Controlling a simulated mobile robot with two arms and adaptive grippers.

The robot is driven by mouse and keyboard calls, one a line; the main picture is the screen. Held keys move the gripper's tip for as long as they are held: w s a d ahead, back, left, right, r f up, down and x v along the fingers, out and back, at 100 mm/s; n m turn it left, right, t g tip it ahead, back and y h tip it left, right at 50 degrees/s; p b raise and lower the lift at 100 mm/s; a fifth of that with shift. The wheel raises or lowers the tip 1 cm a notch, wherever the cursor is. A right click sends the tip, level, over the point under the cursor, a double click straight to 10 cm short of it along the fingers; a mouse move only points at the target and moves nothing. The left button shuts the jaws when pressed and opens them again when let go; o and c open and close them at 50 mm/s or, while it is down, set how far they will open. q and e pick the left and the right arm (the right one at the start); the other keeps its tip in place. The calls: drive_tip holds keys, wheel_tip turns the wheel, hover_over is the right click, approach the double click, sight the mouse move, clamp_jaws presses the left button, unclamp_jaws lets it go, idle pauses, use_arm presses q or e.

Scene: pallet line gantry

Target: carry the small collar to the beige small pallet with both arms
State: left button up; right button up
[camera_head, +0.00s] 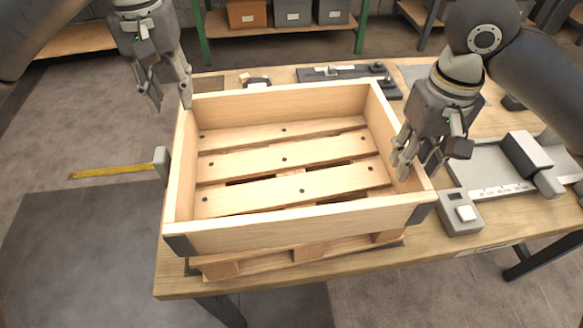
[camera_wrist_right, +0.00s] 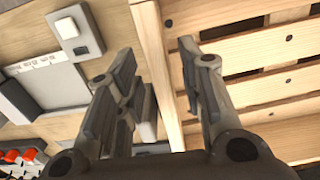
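The small collar (camera_head: 300,231), a light wooden frame with dark corner brackets, sits on a wooden pallet (camera_head: 275,262) on the workbench. The pallet's slats show inside the collar. My left gripper (camera_head: 171,99) is open and empty above the collar's far left corner, apart from the wall as far as I can tell. My right gripper (camera_head: 416,166) is open at the collar's right wall. In the right wrist view, its fingers (camera_wrist_right: 160,85) stand apart on either side of that wall (camera_wrist_right: 152,45); contact cannot be told. I cannot tell a separate beige pallet.
A grey device (camera_head: 460,214) and a grey tray with a ruler (camera_head: 490,185) lie right of the collar. A dark tool bar (camera_head: 345,73) lies behind it. Bins stand on a shelf at the back.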

drive_tip(key=shift+r, duration=3.25)
